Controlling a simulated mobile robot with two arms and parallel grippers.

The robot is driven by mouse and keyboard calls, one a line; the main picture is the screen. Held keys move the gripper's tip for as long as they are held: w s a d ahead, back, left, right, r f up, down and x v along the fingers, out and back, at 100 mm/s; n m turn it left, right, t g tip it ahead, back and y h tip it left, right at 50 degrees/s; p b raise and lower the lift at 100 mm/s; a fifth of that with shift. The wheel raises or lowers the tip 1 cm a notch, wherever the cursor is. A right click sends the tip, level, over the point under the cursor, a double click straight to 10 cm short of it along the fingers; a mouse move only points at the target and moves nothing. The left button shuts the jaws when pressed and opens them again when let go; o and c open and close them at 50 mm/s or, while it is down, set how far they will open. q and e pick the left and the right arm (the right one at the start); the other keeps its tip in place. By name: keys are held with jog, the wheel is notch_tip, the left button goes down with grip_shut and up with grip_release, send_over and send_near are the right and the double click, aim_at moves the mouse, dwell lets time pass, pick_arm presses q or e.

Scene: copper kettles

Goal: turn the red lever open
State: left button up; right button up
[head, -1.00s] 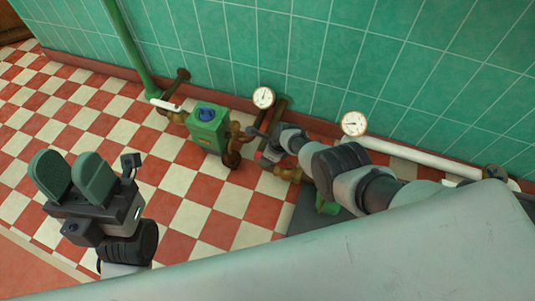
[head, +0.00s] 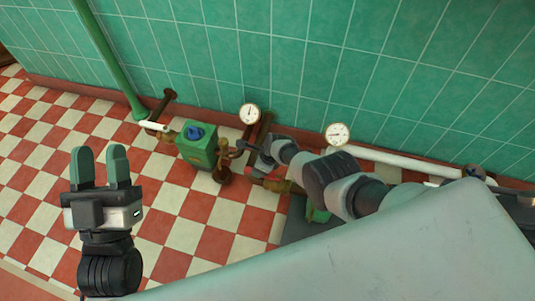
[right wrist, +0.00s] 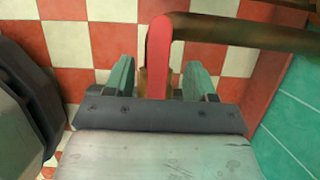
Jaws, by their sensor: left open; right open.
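The red lever (right wrist: 163,50) stands between the two green-grey fingers of my right gripper (right wrist: 160,76) in the right wrist view. The fingers are open, with a gap on the lever's right side; contact on the left is unclear. In the head view a small red part of the lever (head: 268,177) shows by the brass pipework, just below my right gripper (head: 256,157), whose fingertips are hard to make out. My left gripper (head: 100,166) is open and empty, fingers pointing up, over the checkered floor and away from the pipes.
A green pump box (head: 197,150) with a blue knob sits left of the lever. Two white gauges (head: 249,113) (head: 337,133) stand near the tiled wall. A white pipe (head: 395,160) runs along it. A green vertical pipe (head: 112,62) rises at left. The checkered floor is free at left.

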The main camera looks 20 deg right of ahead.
jog(key=shift+p+v, duration=0.95)
jog(key=shift+v, duration=0.05)
pick_arm(q)
notch_tip(320, 180, down, 11)
jog(key=a+g+y+p, duration=0.2)
jog(key=g+y, duration=0.2)
jog(key=g, duration=0.6)
pick_arm(e)
jog(key=shift+v, duration=0.9)
jog(key=shift+p+v, duration=0.9)
jog(key=shift+p, duration=0.1)
pick_arm(q)
jog(key=s+a+f+g+y+p, duration=0.1)
jog(key=s+a+f+g, duration=0.1)
jog(key=s+g, duration=0.3)
jog(key=s+a+f+n+g+y+p, duration=0.1)
jog(key=s+a+f+g, duration=0.1)
jog(key=s+f+g, duration=0.2)
jog(key=shift+s+a+f+g, duration=0.15)
jog(key=shift+s+f+g, duration=0.15)
jog(key=shift+s+g, duration=0.65)
pick_arm(e)
jog(key=shift+v, duration=0.9)
jog(key=shift+d+f, duration=0.1)
